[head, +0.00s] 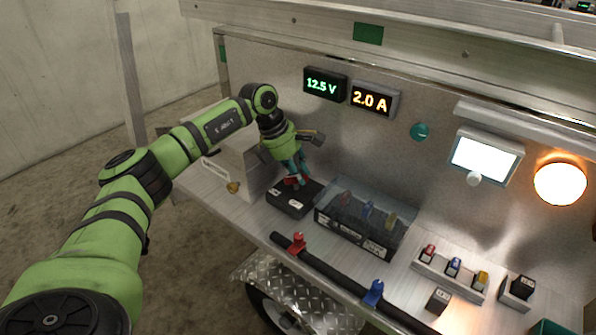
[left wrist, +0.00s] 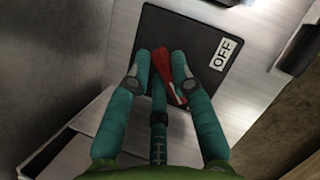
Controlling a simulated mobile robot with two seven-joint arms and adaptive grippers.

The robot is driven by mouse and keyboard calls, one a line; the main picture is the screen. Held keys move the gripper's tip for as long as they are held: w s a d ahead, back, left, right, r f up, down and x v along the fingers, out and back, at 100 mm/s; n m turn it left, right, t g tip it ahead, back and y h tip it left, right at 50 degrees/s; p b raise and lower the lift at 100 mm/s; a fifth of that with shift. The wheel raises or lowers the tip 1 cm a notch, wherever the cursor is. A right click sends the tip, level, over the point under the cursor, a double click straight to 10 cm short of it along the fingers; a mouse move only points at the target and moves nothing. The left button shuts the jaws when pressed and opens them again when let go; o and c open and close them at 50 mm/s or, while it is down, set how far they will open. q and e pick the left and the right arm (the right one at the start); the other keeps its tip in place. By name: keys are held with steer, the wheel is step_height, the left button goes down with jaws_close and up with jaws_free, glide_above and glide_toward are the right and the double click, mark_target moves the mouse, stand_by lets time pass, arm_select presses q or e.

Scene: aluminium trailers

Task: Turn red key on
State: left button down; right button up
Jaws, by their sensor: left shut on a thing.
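The red key (left wrist: 166,75) stands on a black switch plate in the left wrist view, between my teal fingers. The plate (left wrist: 190,35) carries a white label reading OFF (left wrist: 223,54). In the head view the black switch box (head: 290,204) sits on the metal shelf, with a bit of the red key (head: 294,180) showing under my fingers. My left gripper (head: 297,177) reaches down from above and is shut on the red key; it also shows in the left wrist view (left wrist: 162,80). The fingers partly hide the key. My right gripper is not in view.
A clear-covered box (head: 365,222) with coloured parts stands right of the switch box. A brass-coloured knob (head: 233,187) is at its left. A black bar (head: 335,270) with red and blue clamps runs along the front edge. Displays (head: 325,84) read 12.5 V and 2.0 A; a lamp (head: 560,184) glows orange.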

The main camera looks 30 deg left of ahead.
arm_select(q)
steer(key=c, duration=1.1)
jaws_free()
steer(key=shift+d, duration=0.1)
steer(key=v, duration=1.2)
